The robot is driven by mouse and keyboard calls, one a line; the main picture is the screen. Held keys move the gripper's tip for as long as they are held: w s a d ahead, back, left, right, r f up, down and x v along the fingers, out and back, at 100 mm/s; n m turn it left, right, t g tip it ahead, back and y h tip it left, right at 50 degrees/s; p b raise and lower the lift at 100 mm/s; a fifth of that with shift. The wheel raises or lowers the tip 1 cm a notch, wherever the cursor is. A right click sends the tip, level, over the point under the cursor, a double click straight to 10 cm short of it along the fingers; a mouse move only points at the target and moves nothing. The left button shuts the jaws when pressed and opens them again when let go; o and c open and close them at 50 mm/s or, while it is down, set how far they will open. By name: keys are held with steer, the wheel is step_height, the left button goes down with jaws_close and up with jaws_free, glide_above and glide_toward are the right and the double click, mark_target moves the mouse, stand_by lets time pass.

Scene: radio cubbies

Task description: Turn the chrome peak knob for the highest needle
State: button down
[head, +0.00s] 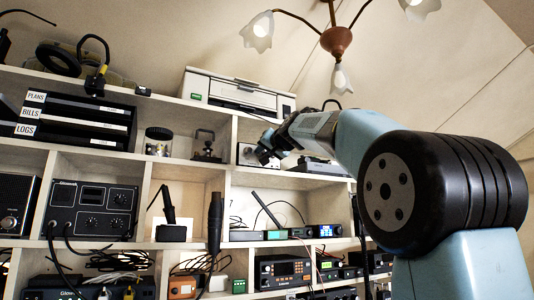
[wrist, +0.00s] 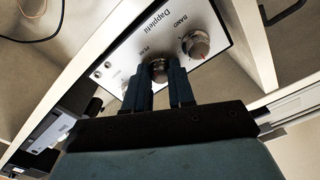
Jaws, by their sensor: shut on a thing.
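The tuner with a pale front panel (head: 246,153) stands in an upper cubby in the head view. In the wrist view its panel (wrist: 125,48) carries the name Dappletil and two knobs. The chrome peak knob (wrist: 158,70) is between the fingers of my gripper (wrist: 160,80), which is shut on it. The other knob, marked BAND (wrist: 196,43), is to its right, with a red mark. In the head view my gripper (head: 265,152) is at the panel and hides part of it. I cannot make out a meter needle in either view.
Cubby boards (wrist: 85,45) run close beside the panel in the wrist view. A white printer (head: 238,92) sits on the shelf top above. A small black metal device (head: 206,146) and a jar (head: 158,141) stand to the left. A lamp (head: 337,40) hangs overhead.

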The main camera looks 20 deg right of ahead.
steer(key=shift+d, duration=0.1)
stand_by(0.4)
steer(key=c, duration=1)
jaws_free()
steer(key=shift+o, duration=0.2)
steer(key=shift+s, duration=0.1)
steer(key=s+d, duration=0.2)
steer(key=s, duration=1.1)
steer(key=shift+s+d, duration=0.15)
steer(key=shift+d, duration=0.15)
